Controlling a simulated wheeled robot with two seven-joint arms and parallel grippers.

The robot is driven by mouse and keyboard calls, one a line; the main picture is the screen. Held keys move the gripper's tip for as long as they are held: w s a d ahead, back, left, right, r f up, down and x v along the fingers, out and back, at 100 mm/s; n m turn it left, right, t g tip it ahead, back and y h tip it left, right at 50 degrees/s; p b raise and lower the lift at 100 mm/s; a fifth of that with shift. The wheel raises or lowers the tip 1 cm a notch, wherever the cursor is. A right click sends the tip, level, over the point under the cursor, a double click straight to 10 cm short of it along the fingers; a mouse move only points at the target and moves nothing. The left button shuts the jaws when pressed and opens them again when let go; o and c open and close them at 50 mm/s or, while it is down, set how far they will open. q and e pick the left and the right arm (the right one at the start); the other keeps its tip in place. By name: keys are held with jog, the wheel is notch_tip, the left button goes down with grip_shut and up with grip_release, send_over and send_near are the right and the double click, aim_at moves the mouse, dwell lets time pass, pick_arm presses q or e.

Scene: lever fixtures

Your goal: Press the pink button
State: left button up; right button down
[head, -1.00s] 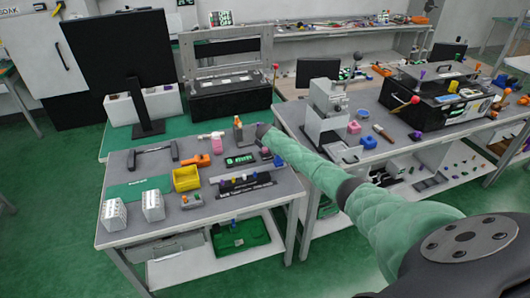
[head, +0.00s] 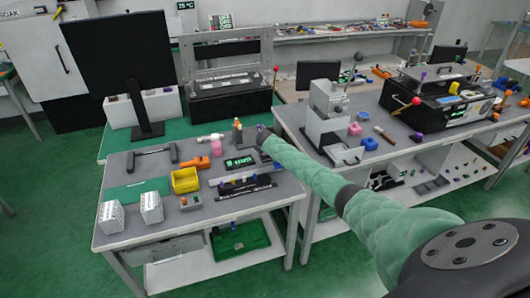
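A small pink object (head: 215,148) stands on the near grey table, towards its back. I cannot tell whether it is a button. A dark strip with several small coloured knobs (head: 245,183) lies near the table's right front edge; the knobs are too small to tell apart surely. My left gripper is not in view.
A yellow bin (head: 185,180), an orange object (head: 195,163), a hammer (head: 152,150) and two white blocks (head: 151,207) share the near table. A dark display with green digits (head: 239,162) stands near its middle right. A grey machine (head: 326,115) stands on the right table.

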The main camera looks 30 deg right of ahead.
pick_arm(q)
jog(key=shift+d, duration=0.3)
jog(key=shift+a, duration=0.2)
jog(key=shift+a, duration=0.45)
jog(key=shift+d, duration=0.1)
